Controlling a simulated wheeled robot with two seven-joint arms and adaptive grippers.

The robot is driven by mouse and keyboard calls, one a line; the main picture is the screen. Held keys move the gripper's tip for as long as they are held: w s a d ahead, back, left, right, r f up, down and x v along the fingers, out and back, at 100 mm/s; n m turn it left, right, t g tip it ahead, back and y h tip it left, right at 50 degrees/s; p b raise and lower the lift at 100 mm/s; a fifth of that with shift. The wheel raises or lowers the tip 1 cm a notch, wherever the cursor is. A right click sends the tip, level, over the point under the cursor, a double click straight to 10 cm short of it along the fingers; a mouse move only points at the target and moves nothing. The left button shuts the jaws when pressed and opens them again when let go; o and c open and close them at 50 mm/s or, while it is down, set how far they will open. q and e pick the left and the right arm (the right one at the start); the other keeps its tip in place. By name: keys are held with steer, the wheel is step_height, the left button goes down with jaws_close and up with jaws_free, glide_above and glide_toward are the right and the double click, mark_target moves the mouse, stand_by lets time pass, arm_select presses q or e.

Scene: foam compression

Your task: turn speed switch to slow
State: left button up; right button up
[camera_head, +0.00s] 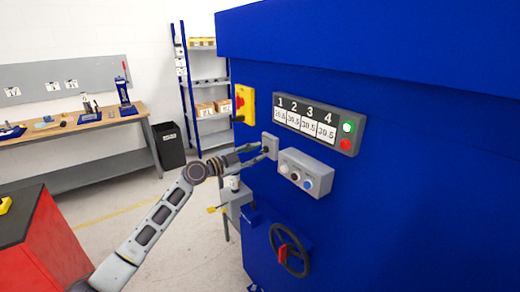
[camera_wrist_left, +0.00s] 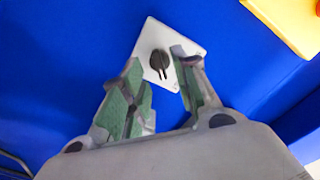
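The speed switch is a small black knob (camera_wrist_left: 160,62) on a light square plate (camera_wrist_left: 150,38), fixed to the blue machine. In the head view the switch plate (camera_head: 270,142) sits left of the grey button box. My left gripper (camera_head: 262,151) reaches it from the left. In the left wrist view the gripper (camera_wrist_left: 160,88) is open, its green-padded fingers apart. The knob shows between and just beyond the fingertips, with no clear contact. The right fingertip overlaps the plate's edge. My right gripper is in neither view.
The blue machine (camera_head: 420,180) fills the right side. It carries a numbered display panel (camera_head: 306,120), a grey button box (camera_head: 306,172), a yellow-and-red switch (camera_head: 243,103) and a handwheel (camera_head: 290,250). A red cabinet (camera_head: 45,245) stands at lower left. The floor between is clear.

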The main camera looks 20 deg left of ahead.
mark_target(264, 150)
arm_select(q)
steer(key=shift+p+x, duration=0.35)
steer(key=shift+x, duration=0.95)
jaws_close()
